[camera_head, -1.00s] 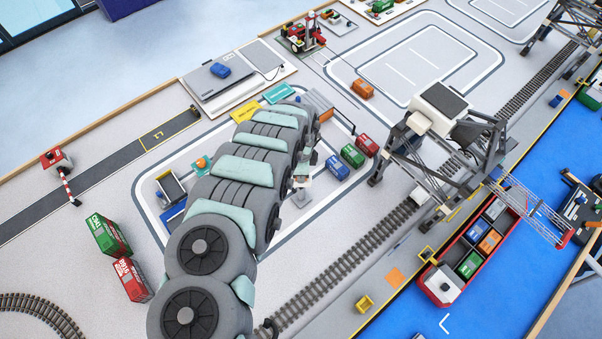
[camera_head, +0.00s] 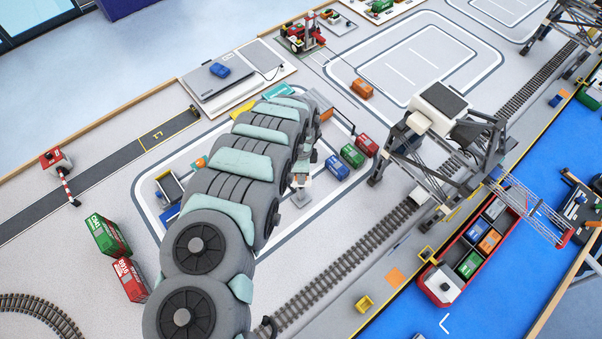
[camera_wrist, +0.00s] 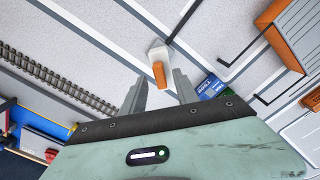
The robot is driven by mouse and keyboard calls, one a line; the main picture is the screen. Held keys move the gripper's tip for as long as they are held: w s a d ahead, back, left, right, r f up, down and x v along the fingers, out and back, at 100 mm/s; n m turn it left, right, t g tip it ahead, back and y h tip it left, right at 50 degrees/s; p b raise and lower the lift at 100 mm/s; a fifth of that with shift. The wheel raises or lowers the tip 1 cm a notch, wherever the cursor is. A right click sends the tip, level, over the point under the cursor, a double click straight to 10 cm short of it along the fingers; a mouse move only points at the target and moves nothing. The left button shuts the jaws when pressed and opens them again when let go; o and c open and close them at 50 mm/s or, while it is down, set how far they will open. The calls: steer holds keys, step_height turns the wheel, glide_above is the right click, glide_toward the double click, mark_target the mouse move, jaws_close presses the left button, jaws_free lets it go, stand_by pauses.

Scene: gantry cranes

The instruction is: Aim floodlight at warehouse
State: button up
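A small white block with an orange part (camera_wrist: 157,58), which looks like the floodlight, stands just beyond my fingertips in the wrist view. My gripper (camera_wrist: 160,82) is open, its two grey fingers spread on either side of the orange part. I cannot tell whether either finger touches it. In the head view a grey post on a square base (camera_head: 301,193) shows beside my arm, its upper part partly hidden. An orange building with a ribbed grey roof (camera_wrist: 302,28), probably the warehouse, is at the upper right of the wrist view; it also shows behind my arm in the head view (camera_head: 317,101).
Blue (camera_head: 337,167), green (camera_head: 352,155) and red (camera_head: 367,145) containers stand right of the post. A gantry crane (camera_head: 440,125) straddles the rails (camera_head: 365,245) farther right. Two containers, green (camera_head: 108,235) and red (camera_head: 130,279), lie left of my arm. Open grey floor lies between.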

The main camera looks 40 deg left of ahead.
step_height(320, 180, up, 10)
steer(key=shift+f+b, duration=0.25)
steer(key=shift+b, duration=0.2)
steer(key=shift+a, duration=0.1)
stand_by(0.5)
